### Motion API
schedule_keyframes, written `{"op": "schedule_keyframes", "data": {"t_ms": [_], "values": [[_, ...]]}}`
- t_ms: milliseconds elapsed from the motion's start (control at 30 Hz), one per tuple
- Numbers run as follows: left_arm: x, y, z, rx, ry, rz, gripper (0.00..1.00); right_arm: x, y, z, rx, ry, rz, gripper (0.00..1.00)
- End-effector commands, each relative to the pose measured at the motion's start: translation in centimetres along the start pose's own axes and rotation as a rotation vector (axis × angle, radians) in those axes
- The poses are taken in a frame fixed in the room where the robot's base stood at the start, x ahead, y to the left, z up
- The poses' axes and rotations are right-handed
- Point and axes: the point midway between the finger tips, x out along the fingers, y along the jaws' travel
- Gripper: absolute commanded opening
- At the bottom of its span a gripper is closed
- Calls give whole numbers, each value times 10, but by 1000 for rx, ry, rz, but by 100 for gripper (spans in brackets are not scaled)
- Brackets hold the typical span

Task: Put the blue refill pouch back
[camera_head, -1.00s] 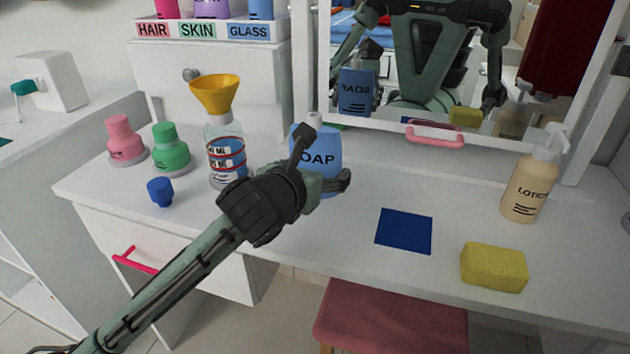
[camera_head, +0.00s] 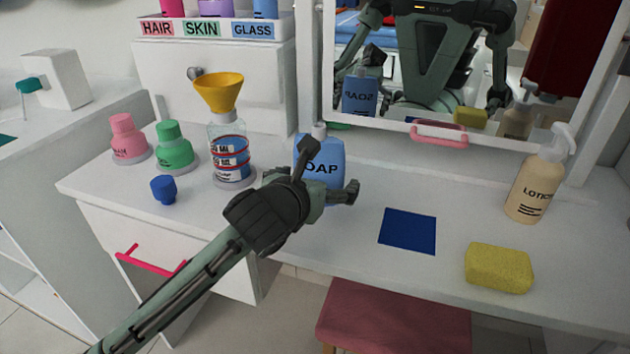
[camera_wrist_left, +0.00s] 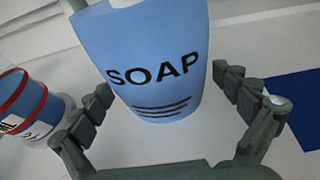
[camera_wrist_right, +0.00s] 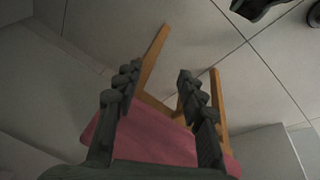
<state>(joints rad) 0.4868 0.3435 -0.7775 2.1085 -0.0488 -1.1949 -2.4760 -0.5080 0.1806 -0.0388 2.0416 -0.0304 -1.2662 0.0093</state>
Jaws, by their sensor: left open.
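The blue refill pouch (camera_head: 325,165), marked SOAP with a pale cap, stands upright near the middle of the white dresser top. It fills the upper part of the left wrist view (camera_wrist_left: 160,50). My left gripper (camera_head: 332,170) is open, with one finger on each side of the pouch's lower part. A slim gap shows beside the right-hand finger; contact on the other side is unclear. A flat dark blue square (camera_head: 408,230) lies bare to the right of the pouch. My right gripper (camera_wrist_right: 155,85) is open and empty in the right wrist view, above a pink stool.
A clear bottle (camera_head: 229,170) with blue contents and a yellow funnel (camera_head: 219,92) stands left of the pouch. A yellow sponge (camera_head: 498,268) and lotion bottle (camera_head: 535,185) stand right. A mirror rises behind.

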Motion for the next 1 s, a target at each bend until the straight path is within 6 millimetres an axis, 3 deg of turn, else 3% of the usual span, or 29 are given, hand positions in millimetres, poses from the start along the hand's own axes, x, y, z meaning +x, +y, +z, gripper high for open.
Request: {"op": "schedule_keyframes", "data": {"t_ms": [167, 400, 600, 767, 1000], "values": [[-20, 0, 3, 2, -4, -1, 99, -4, 0, -5, 0, 12, 0, 40], [-72, 0, 2, 2, -3, 0, 99, 6, -2, -3, -1, 8, -7, 40], [-106, 0, 2, 1, -3, -1, 99, 16, -6, 4, 1, -3, -16, 40], [-119, 0, 1, -1, -2, 0, 99, 20, -10, 7, 5, -8, -23, 40], [-120, 0, 1, -1, -1, 0, 99, 21, -10, 5, 5, -4, -23, 40]]}}
